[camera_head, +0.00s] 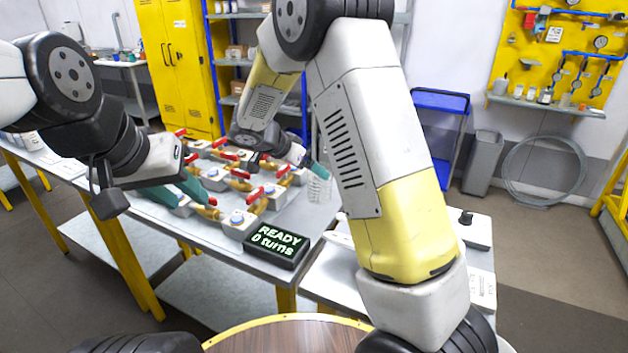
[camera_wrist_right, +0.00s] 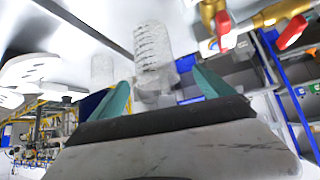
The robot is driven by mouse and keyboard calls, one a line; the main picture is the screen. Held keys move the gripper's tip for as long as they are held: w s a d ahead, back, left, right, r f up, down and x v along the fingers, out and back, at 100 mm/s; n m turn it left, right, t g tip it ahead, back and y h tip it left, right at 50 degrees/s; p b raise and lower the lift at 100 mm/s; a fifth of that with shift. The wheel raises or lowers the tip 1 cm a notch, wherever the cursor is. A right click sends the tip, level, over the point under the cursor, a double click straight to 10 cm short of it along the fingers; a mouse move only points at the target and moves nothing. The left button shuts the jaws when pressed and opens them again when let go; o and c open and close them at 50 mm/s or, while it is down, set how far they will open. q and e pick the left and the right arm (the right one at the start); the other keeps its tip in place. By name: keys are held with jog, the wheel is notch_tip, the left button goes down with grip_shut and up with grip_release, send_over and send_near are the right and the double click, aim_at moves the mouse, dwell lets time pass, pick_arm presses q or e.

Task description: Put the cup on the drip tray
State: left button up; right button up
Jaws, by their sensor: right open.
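The cup (camera_head: 319,188), clear and ribbed, stands at the far right edge of the valve table, partly behind my right arm. In the right wrist view the cup (camera_wrist_right: 153,48) shows just past and between the teal fingertips. My right gripper (camera_wrist_right: 163,86) is open; its fingers (camera_head: 318,170) are beside the cup in the head view, and contact cannot be told. My left gripper (camera_head: 205,198) is over the left part of the table by the red-handled valves; its jaw gap does not show. I cannot make out the drip tray for certain.
Several brass valves with red handles (camera_head: 256,197) crowd the table. A black display (camera_head: 276,246) reading "READY 0 turns" is at its front edge. A white unit with a black knob (camera_head: 467,218) stands at the right, partly hidden by my right arm.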

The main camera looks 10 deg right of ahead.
aim_at(320, 184)
jog(key=x, duration=0.5)
jog(key=shift+s+d, duration=0.15)
jog(key=shift+d, duration=0.3)
jog(key=shift+d+f, duration=0.1)
jog(key=shift+f, duration=0.05)
jog(key=c, duration=1.5)
jog(key=shift+c, duration=0.3)
